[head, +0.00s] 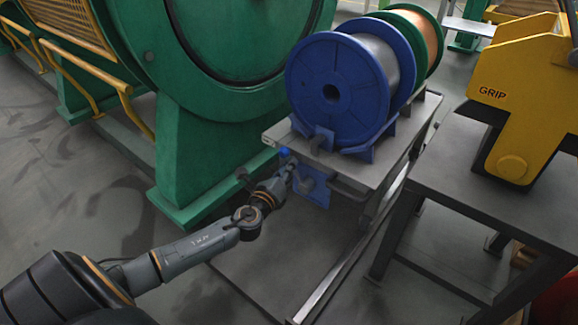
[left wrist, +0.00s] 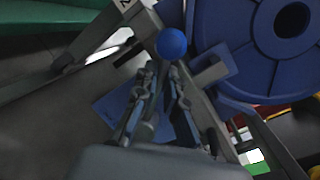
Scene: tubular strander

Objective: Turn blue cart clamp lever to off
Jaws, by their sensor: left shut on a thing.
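The clamp lever shows as a blue ball knob (head: 284,152) at the front edge of the cart (head: 376,168), by a blue plate (head: 320,196). In the left wrist view the blue ball knob (left wrist: 171,43) stands just beyond my fingertips. My left gripper (head: 289,169) reaches the lever from the front left. Its two fingers, also in the left wrist view (left wrist: 163,75), are shut on the lever below the knob. The lever's shaft is mostly hidden between the fingers. My right gripper is not in view.
A blue spool (head: 312,78) stands in a cradle on the cart, with a green spool (head: 420,30) behind it. A large green machine (head: 190,140) stands close on the left. A grey table (head: 480,190) with a yellow GRIP device (head: 515,85) is on the right.

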